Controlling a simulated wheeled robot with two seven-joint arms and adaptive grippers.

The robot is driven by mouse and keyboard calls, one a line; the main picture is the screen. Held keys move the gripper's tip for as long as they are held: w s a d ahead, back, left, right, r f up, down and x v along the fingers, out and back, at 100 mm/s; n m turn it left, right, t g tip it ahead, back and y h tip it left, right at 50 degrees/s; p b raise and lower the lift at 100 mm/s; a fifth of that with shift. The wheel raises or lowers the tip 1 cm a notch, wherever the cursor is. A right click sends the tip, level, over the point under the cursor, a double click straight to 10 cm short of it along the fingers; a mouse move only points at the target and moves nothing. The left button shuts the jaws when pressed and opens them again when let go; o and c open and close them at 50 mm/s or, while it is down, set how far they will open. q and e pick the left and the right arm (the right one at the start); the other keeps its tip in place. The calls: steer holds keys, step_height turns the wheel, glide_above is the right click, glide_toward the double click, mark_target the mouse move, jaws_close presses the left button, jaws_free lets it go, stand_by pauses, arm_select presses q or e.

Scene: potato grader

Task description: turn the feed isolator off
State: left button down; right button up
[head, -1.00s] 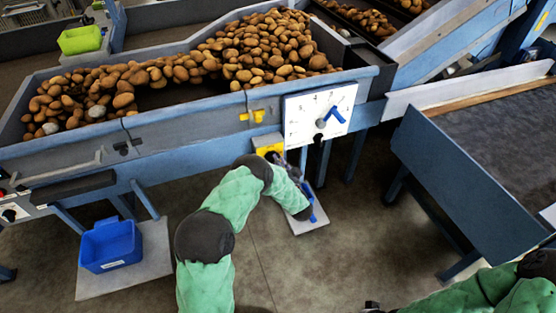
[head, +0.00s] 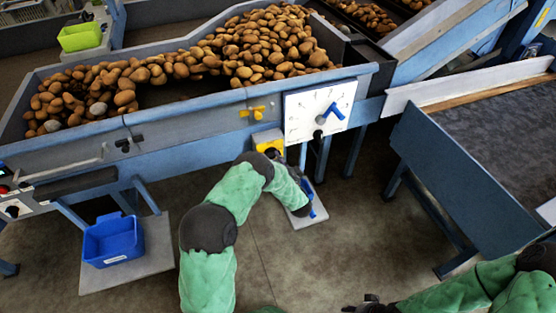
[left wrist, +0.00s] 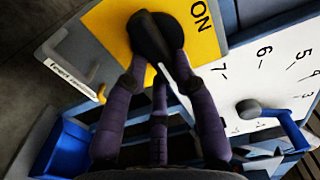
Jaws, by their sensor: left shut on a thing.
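The feed isolator has a yellow plate (head: 268,146) in a pale housing below the hopper, left of the white dial. In the left wrist view its yellow face (left wrist: 205,42) carries the word ON, and a black rotary handle (left wrist: 150,38) sits on it. My left gripper (left wrist: 155,65) is shut on this handle, its purple fingers on either side. They hide part of the handle, so its exact setting is unclear. In the head view, my left gripper (head: 283,163) is small and partly hidden by my arm. My right gripper (head: 364,304) is at the bottom edge, away from the isolator.
A white dial (head: 306,108) with a blue pointer is close to the isolator's right. The hopper (head: 185,128) of potatoes is above. A blue bin (head: 112,240) stands at lower left. A blue table (head: 455,175) is at right.

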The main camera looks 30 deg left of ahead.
arm_select(q)
steer(key=shift+f, duration=0.1)
steer(key=c, duration=1)
jaws_free()
steer(key=v, duration=1.2)
steer(key=shift+f, duration=0.1)
